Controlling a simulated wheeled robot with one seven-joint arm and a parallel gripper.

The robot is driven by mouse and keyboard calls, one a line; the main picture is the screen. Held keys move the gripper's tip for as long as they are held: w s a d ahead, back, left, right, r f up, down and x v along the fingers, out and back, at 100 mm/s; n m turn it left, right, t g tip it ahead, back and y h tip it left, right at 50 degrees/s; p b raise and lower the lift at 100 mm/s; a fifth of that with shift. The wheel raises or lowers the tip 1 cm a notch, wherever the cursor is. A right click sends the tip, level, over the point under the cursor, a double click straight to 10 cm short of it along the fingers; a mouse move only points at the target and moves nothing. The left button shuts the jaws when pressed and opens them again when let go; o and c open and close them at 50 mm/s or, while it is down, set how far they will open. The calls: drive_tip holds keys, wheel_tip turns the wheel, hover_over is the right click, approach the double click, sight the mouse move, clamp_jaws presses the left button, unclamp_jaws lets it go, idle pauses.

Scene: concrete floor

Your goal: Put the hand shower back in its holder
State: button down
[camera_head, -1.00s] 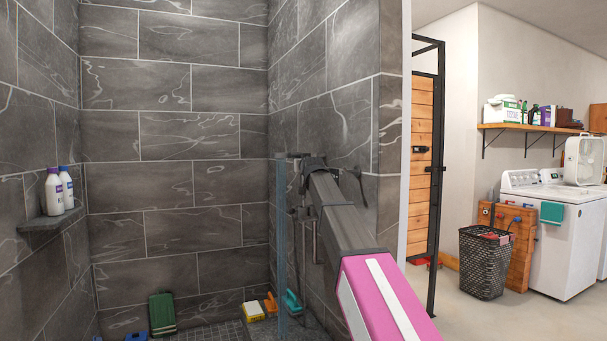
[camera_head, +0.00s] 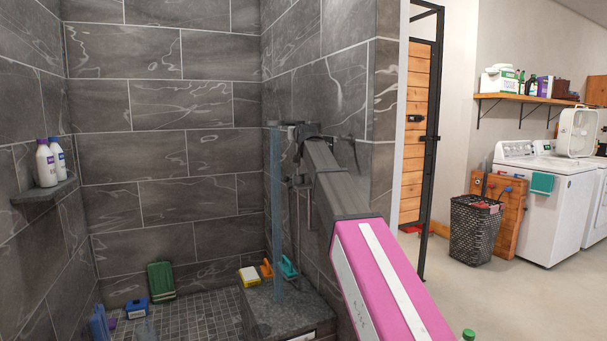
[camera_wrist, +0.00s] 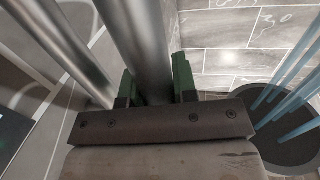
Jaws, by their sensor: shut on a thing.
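My gripper (camera_wrist: 157,90) is shut on a thick metal tube, which looks like the hand shower's handle (camera_wrist: 137,35), in the wrist view. Its green fingers sit on both sides of the tube. A dark round disc (camera_wrist: 290,150), seemingly a shower head, lies at the right with pale blue water streams across it. A second metal tube (camera_wrist: 62,40) runs alongside at the left, apart from the handle. In the head view my arm reaches to the right shower wall, and the blue water (camera_head: 277,210) falls left of it. I cannot make out the holder.
A dark stone bench (camera_head: 290,312) below holds a yellow-and-white box (camera_head: 250,276) and coloured bottles. A shelf (camera_head: 42,192) with two white bottles is on the left wall. A black basket (camera_head: 476,235) and washer (camera_head: 545,205) stand outside at right.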

drive_tip(key=shift+f, duration=0.1)
drive_tip(key=shift+f, duration=1.05)
drive_tip(key=shift+f, duration=2.5)
idle(0.6)
drive_tip(key=c, duration=0.8)
unclamp_jaws()
drive_tip(key=s, duration=0.3)
drive_tip(key=s+d, duration=0.1)
drive_tip(key=s, duration=0.3)
drive_tip(key=s+d, duration=0.1)
drive_tip(key=s, duration=0.2)
drive_tip(key=shift+s, duration=0.35)
